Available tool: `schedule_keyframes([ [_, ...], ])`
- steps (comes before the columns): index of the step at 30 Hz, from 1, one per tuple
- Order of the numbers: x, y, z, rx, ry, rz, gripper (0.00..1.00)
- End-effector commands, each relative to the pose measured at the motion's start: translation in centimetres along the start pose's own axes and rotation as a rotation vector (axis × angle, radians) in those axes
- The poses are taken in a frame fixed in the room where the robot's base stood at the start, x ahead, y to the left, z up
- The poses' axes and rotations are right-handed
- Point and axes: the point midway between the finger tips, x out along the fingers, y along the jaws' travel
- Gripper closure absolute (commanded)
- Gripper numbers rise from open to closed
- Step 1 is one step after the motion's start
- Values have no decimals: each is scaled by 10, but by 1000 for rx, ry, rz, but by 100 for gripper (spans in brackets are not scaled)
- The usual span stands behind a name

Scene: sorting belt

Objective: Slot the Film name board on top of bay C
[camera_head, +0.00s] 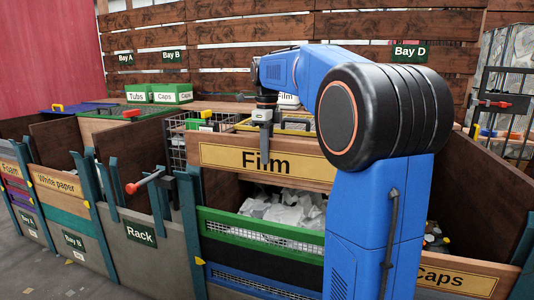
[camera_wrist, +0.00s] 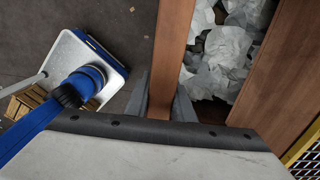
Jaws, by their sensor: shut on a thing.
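The Film name board (camera_head: 222,156) is a brown plank with a yellow "Film" label. My gripper (camera_head: 265,130) is shut on its top edge near the middle, and the board hangs level. In the wrist view the board (camera_wrist: 176,40) runs up between the fingers of my gripper (camera_wrist: 161,100). Bay C, by its place right of the rack, has a green mesh front panel (camera_head: 250,230) with white film (camera_head: 285,206) behind it. The board is above this panel with an open gap between. Its left end is near the teal post (camera_head: 191,215); my arm hides its right end.
The Rack bay (camera_head: 140,232) with a red-tipped lever (camera_head: 145,183) stands to the left, past it the White paper board (camera_head: 57,184). The Caps board (camera_head: 455,279) is at lower right. Crates and a wire cage stand behind the board.

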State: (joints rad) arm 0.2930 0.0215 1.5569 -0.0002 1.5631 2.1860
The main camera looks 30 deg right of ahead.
Motion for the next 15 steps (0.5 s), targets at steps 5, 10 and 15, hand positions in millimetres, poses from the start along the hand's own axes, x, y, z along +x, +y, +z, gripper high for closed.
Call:
schedule_keyframes([
  [5,0,0,0,0,-1,-1,100],
  [10,10,0,0,0,0,-1,100],
  [15,27,0,0,0,0,-1,100],
])
